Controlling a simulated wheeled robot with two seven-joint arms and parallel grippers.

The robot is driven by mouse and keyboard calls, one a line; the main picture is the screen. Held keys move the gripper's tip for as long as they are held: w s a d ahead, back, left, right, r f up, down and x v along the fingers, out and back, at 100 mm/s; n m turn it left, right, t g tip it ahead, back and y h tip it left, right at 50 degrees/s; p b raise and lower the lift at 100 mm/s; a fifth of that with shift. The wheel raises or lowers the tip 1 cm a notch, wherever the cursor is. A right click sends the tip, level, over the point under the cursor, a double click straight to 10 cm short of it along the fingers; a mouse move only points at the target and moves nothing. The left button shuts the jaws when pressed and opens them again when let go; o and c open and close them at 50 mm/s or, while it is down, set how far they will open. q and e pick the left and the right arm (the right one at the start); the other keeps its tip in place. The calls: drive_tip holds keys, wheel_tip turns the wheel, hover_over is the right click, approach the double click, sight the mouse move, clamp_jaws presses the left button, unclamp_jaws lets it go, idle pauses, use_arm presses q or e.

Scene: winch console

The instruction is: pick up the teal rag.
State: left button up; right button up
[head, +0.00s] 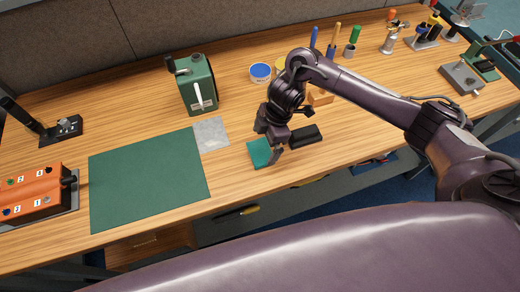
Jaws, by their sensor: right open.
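The teal rag (259,153) is a small flat square on the wooden bench, near its front edge and right of the green mat. My right gripper (276,155) points down over the rag's right side, and its fingers hide part of the rag. The gripper is open. I cannot tell whether the fingertips touch the rag. My left gripper is not in view.
A black block (306,138) lies just right of the gripper. A grey square sheet (211,134) and a green mat (148,182) lie to the left. An orange box (32,196) with numbered labels is at far left.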

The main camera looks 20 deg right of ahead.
sight(260, 150)
drive_tip(key=p+x, duration=0.1)
drive_tip(key=x, duration=0.2)
drive_tip(key=shift+w+f, duration=0.25)
drive_tip(key=shift+f, duration=0.15)
drive_tip(key=c, duration=0.8)
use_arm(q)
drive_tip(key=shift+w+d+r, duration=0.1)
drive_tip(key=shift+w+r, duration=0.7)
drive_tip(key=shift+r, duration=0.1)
use_arm(e)
drive_tip(key=shift+r, duration=0.3)
wheel_tip(260, 150, up, 7)
drive_tip(key=shift+w+f+b, duration=0.15)
drive_tip(key=shift+f+b, duration=0.05)
drive_tip(key=shift+b, duration=0.3)
use_arm(q)
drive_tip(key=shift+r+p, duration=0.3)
drive_tip(key=shift+p, duration=0.45)
use_arm(e)
drive_tip(key=r, duration=1.3)
drive_tip(key=shift+s, duration=0.2)
drive_tip(key=shift+f, duration=0.1)
